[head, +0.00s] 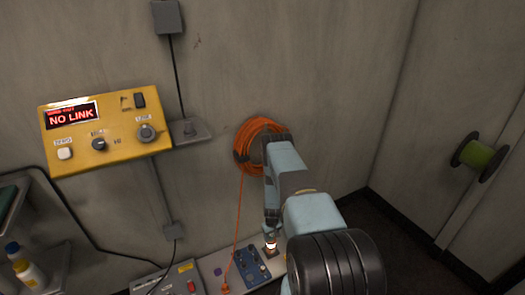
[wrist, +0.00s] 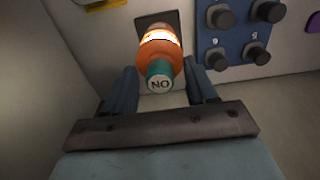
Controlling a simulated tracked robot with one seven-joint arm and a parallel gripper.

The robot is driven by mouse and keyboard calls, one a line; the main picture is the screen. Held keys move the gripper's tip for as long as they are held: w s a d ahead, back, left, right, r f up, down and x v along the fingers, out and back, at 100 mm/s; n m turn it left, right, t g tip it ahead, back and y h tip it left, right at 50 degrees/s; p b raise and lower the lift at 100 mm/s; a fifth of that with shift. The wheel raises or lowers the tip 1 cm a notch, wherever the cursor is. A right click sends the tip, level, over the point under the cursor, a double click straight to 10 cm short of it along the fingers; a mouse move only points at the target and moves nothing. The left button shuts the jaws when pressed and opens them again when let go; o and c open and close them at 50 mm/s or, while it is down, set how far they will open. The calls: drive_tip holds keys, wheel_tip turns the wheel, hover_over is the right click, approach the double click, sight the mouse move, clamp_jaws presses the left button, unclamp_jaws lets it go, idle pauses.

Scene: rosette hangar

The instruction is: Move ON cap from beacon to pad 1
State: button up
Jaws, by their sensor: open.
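The beacon (wrist: 158,48) is an orange cylinder with a glowing white band, standing out from a dark square base in the wrist view. Its end carries a teal cap (wrist: 159,74) with a pale face whose letters read "NO" in this view, which may be ON upside down. My gripper (wrist: 162,88) is open, one blue finger on each side of the cap, with gaps visible. In the head view the glowing beacon (head: 270,245) shows just under my gripper. A blue panel (wrist: 237,47) with several dark round knobs or pads lies beside the beacon; its numbers are too small to read surely.
A yellow box (head: 107,133) reading "NO LINK" hangs on the wall at left. An orange cable coil (head: 250,140) hangs behind my arm, its line running down to the pale bench (head: 214,266). A grey box (head: 168,281) with a red switch stands left of the blue panel.

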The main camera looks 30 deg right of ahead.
sight(271, 235)
idle(0.8)
clamp_jaws()
drive_tip(key=shift+r, duration=0.1)
idle(0.4)
drive_tip(key=shift+r, duration=2.9)
